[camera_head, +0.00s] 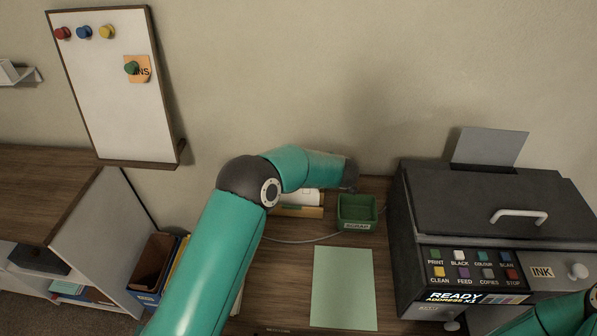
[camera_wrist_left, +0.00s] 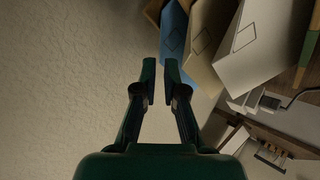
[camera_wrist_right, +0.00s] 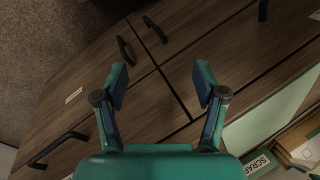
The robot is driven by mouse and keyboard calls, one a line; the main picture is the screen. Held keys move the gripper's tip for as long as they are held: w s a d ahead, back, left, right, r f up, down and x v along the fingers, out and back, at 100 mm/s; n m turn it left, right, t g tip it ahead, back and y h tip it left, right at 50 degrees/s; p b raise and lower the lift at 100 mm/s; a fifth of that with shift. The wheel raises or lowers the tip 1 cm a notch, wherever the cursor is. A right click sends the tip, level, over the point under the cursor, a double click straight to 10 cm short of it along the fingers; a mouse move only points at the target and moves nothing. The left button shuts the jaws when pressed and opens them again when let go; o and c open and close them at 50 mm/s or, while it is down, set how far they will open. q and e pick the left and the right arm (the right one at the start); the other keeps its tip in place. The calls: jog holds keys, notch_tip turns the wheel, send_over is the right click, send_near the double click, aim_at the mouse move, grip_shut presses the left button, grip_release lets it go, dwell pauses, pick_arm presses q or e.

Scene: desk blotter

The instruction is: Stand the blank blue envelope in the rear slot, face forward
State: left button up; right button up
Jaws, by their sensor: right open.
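In the left wrist view a blue envelope (camera_wrist_left: 174,38) stands in a wooden holder, beside a cream envelope (camera_wrist_left: 208,38) and a whiter one (camera_wrist_left: 252,55). A dark outlined shape shows on its visible side. My left gripper (camera_wrist_left: 159,70) has its fingertips narrowly apart, with only wall seen between them. The right-hand finger overlaps the blue envelope's lower end in that view; I cannot tell if they touch. In the head view my left arm hides this gripper and most of the wooden holder (camera_head: 302,212). My right gripper (camera_wrist_right: 160,85) is open and empty in front of wooden drawers.
A green SCRAP tray (camera_head: 357,226) stands right of the holder. A pale green sheet (camera_head: 343,285) lies on the desk. A dark printer (camera_head: 490,210) fills the right side. The wall is close behind the holder. A cable crosses the desk.

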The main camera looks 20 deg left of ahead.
pick_arm(q)
jog(key=x, duration=0.4)
jog(key=shift+w+f+p, duration=0.1)
jog(key=shift+p, duration=0.25)
grip_shut()
